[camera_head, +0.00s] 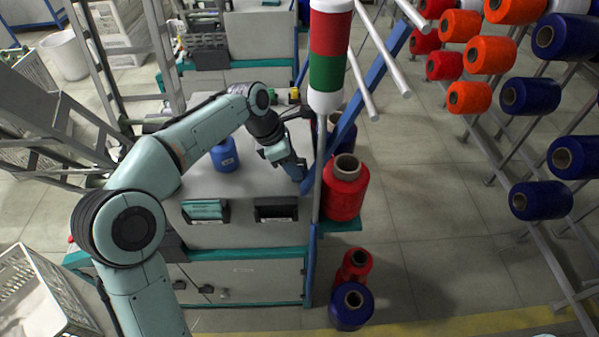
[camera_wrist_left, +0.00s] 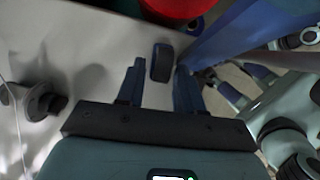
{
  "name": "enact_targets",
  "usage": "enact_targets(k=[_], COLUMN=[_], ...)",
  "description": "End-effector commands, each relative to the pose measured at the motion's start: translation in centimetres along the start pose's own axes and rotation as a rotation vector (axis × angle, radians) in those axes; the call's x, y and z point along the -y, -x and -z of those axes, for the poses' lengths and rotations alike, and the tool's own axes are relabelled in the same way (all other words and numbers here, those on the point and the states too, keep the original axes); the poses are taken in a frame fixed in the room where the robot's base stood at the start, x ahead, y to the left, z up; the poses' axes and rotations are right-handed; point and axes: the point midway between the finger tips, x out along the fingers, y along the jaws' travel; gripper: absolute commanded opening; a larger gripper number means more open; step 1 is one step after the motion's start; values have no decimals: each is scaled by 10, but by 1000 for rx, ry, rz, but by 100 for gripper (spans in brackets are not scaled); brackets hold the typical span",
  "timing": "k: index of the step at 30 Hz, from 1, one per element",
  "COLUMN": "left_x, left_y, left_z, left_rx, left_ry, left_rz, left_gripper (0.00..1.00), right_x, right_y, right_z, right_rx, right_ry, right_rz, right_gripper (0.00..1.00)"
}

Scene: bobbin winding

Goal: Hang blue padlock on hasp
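My left gripper (camera_head: 292,168) is over the right end of the grey machine top, just left of the blue upright. It also shows in the left wrist view (camera_wrist_left: 160,88), with its two dark blue fingers apart. A small dark rounded block (camera_wrist_left: 162,62) lies at the gap between the fingertips, nearer the right finger. It may be the blue padlock, but its shackle does not show and the colour looks almost black. I see space between it and the left finger. I cannot make out the hasp.
A large red bobbin (camera_head: 344,190) stands right of the blue upright (camera_head: 313,235). A blue bobbin (camera_head: 224,155) stands on the machine top (camera_head: 215,185). A dark knob (camera_wrist_left: 40,100) shows in the wrist view.

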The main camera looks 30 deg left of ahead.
Motion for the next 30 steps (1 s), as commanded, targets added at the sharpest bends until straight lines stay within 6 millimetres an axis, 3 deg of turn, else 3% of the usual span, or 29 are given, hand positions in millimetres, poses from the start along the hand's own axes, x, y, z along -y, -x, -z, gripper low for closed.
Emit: enact_targets(k=[4, 11, 15, 25, 30], left_x=[0, 0, 0, 0, 0], left_y=[-14, -15, -15, -13, -1], left_z=[0, -1, -1, -2, -7], left_rx=[0, 1, 1, 2, 2], left_ry=[0, 0, 0, 0, -1], left_rz=[0, -2, -2, -2, -4], left_gripper=[36, 36, 0, 0, 0], right_x=[-1, -1, -1, -1, 1], right_y=[-2, -2, -2, -2, 2], right_z=[0, 0, 0, 0, 0], right_rx=[1, 1, 1, 0, -1], right_ry=[0, 0, 0, 0, 0], right_rz=[0, 0, 0, 0, 0], right_gripper=[43, 43, 43, 43, 43])
